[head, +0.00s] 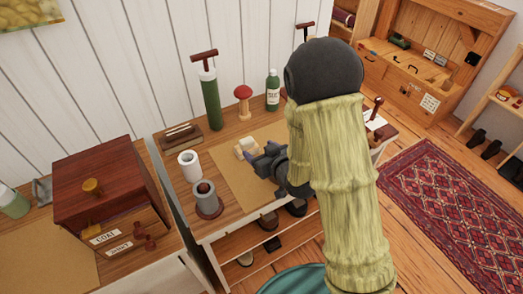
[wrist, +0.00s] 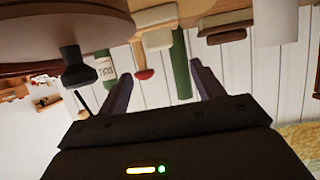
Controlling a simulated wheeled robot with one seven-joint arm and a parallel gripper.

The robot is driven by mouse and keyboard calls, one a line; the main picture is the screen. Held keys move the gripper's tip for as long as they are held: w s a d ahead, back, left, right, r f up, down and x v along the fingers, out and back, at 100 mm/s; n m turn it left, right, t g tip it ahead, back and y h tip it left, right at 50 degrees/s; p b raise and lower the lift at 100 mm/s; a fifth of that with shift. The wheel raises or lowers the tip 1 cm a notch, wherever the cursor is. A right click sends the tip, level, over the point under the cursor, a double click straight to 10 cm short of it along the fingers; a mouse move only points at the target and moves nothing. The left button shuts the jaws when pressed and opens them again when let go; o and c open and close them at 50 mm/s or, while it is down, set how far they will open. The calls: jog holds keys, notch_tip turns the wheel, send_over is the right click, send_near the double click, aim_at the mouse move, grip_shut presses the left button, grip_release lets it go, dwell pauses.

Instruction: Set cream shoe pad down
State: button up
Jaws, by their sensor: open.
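The cream shoe pad (head: 246,149) rests on the tan mat (head: 232,178) on the workbench, and it looks like a pale two-part block. My gripper (head: 262,160) is low over the mat, just right of the pad, with its jaws apart. In the wrist view, which is upside down, the pad (wrist: 158,38) shows beyond and between the spread fingers of my gripper (wrist: 163,72). The fingers do not appear to close on it. Whether a finger touches the pad cannot be told.
A white cup (head: 189,166) and a grey spool-like holder (head: 207,199) stand left of the mat. Behind are a brown brush block (head: 183,134), a green cylinder (head: 210,103), a red-topped mushroom form (head: 243,103) and a green bottle (head: 272,91). The mat's front is bare.

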jog(key=d+h, duration=0.1)
jog(key=d, duration=0.1)
jog(key=d+m+h, duration=0.1)
jog(key=d, duration=0.1)
jog(key=d+r+g+h, duration=0.1)
jog(key=d, duration=0.1)
jog(key=shift+s+d+m, duration=0.1)
jog(key=shift+m, duration=0.3)
jog(key=s+d+r+m+g+h, duration=0.2)
jog(key=s+d+g, duration=0.1)
jog(key=s+d, duration=0.3)
jog(key=s+d+r+m+g+h, duration=0.2)
jog(key=s+d+m+g, duration=0.1)
jog(key=s+d, duration=0.4)
jog(key=s+g, duration=0.1)
jog(key=s, duration=0.2)
jog(key=shift+s+r+g, duration=0.25)
jog(key=shift+r+g, duration=0.05)
jog(key=shift+c, duration=0.2)
